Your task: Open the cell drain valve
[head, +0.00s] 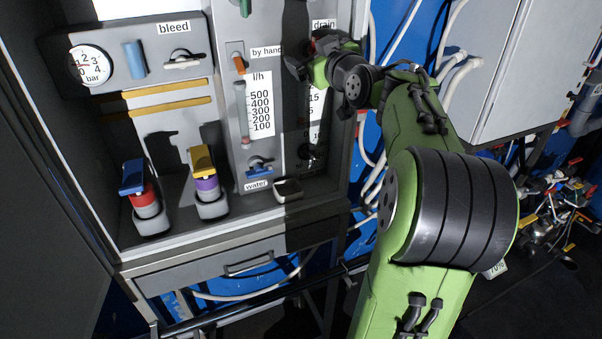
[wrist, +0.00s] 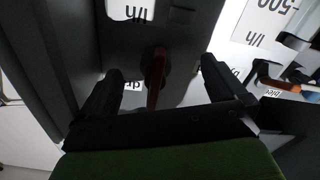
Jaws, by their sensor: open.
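The drain valve has a red handle (wrist: 155,78), which shows in the wrist view under a partly hidden label. In the head view the "drain" label (head: 325,26) is at the top of the panel's right column, and my gripper and wrist mostly cover the valve below it. My gripper (wrist: 160,68) is open, with one finger on each side of the red handle. I see a gap on both sides, so the fingers do not appear to touch it. The handle lies roughly along the picture's vertical in the wrist view.
An orange "by hand" valve (head: 238,65) sits left of the drain column, with a flow meter (head: 244,115) below it. The cabinet frame borders the right.

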